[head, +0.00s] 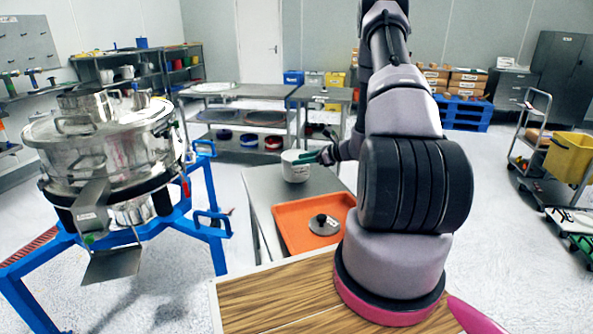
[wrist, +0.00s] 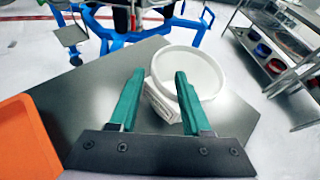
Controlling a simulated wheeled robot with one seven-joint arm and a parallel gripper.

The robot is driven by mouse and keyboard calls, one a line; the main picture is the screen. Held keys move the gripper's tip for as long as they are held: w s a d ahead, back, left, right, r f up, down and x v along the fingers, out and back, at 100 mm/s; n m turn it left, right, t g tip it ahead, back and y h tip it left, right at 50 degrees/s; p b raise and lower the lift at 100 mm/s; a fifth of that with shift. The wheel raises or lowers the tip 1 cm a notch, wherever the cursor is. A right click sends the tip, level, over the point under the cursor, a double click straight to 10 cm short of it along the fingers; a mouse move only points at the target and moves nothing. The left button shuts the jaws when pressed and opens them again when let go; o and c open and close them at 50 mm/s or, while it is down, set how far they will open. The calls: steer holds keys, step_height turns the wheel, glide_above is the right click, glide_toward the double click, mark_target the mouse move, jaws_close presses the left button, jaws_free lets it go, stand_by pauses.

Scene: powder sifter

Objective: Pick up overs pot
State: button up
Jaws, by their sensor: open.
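The overs pot, a white round open pot with a label on its side, stands upright on the grey table. It shows in the head view (head: 294,172) and in the wrist view (wrist: 205,65). My gripper (head: 322,156) is at the pot's right side in the head view, close to its rim. In the wrist view my gripper (wrist: 159,76) has its two green fingers apart. The right finger overlaps the pot and hides part of its wall and label; the left finger is left of it. I cannot tell whether a finger touches the pot.
An orange tray (head: 290,222) holding a grey disc with a black knob (head: 323,224) lies on the grey table (head: 262,185) nearer to me. A steel sifter (head: 105,150) on a blue frame (head: 212,232) stands left. Shelved benches stand behind.

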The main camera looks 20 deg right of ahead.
mark_target(286, 162)
steer(key=x, duration=0.5)
steer(key=shift+s+a, duration=0.15)
steer(key=shift+s, duration=0.05)
jaws_close()
stand_by(1.1)
